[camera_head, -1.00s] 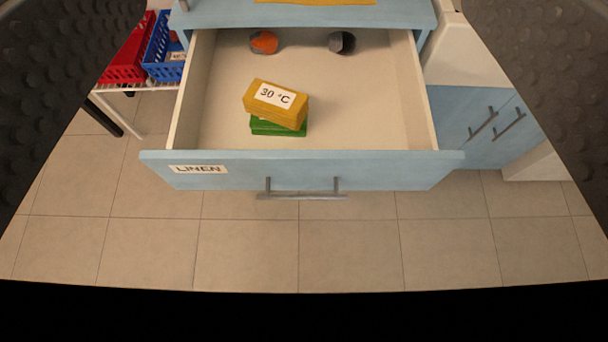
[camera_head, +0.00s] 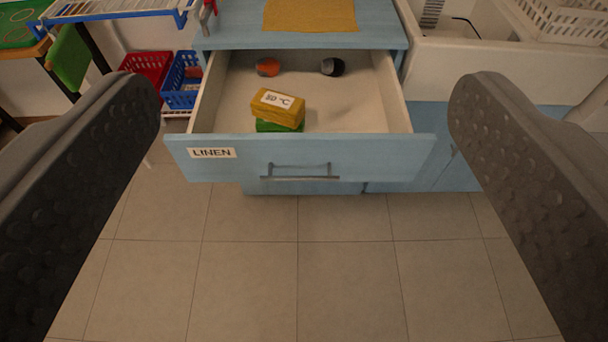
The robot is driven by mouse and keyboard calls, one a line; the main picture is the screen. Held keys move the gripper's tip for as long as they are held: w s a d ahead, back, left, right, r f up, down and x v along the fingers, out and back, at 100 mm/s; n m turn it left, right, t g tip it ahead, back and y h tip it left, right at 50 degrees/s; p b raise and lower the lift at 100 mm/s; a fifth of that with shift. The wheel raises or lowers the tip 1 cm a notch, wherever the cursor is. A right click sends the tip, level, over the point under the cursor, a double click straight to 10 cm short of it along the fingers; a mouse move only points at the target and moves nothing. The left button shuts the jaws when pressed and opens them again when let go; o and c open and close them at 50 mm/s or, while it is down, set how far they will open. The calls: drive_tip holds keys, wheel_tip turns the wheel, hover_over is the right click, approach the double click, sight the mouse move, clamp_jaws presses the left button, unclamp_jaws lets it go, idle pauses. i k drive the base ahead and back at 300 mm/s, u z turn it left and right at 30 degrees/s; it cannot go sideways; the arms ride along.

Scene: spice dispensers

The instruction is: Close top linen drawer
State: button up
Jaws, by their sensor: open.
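The top linen drawer (camera_head: 365,160) is pulled open from a light blue cabinet. Its blue front carries a "LINEN" label (camera_head: 212,153) on the left and a grey bar handle (camera_head: 300,177) in the middle. Inside lie a yellow block (camera_head: 275,110) marked "30 °C" on top of a green block (camera_head: 280,126), and an orange-grey ball (camera_head: 267,67) and a dark grey ball (camera_head: 332,67) near the back. My gripper (camera_head: 305,100) is open and empty, its two dark fingers wide apart at the left and right of the view. The fingers appear apart from the drawer.
A yellow cloth (camera_head: 310,14) lies on the cabinet top (camera_head: 235,30). Red (camera_head: 147,68) and blue (camera_head: 181,85) baskets stand to the left. A sink counter (camera_head: 480,65) with a white basket (camera_head: 565,20) is at the right. The tiled floor (camera_head: 300,260) before the drawer is clear.

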sight(358, 127)
drive_tip(key=u, duration=0.75)
drive_tip(key=k, duration=0.95)
drive_tip(key=z, duration=0.75)
drive_tip(key=i, duration=1)
